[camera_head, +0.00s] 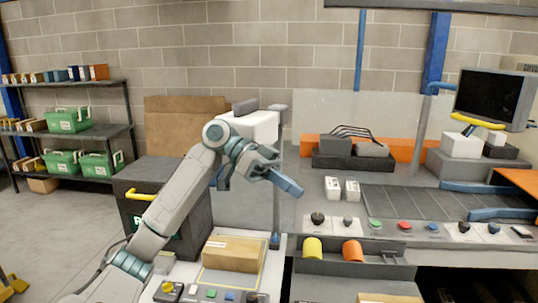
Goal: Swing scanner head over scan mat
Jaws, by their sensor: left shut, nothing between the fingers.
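The scanner head looks to be the pale box (262,127) at the top of an upright grey post (277,205). My left arm partly covers it. The scan mat (207,277) is a pale area with a yellow outline on the counter at the front. A brown cardboard box (233,254) lies on it. My left gripper (288,186) is shut and empty. In the picture it is below and to the right of the pale box and crosses in front of the post. I cannot tell whether it touches the post. My right gripper is not in view.
A dark bin with a yellow handle (145,194) stands left of the post, behind my arm. Buttons and knobs line the counter (404,229) at right, beside a conveyor (420,203) and a monitor (490,97). Shelves with green crates (68,120) stand at far left.

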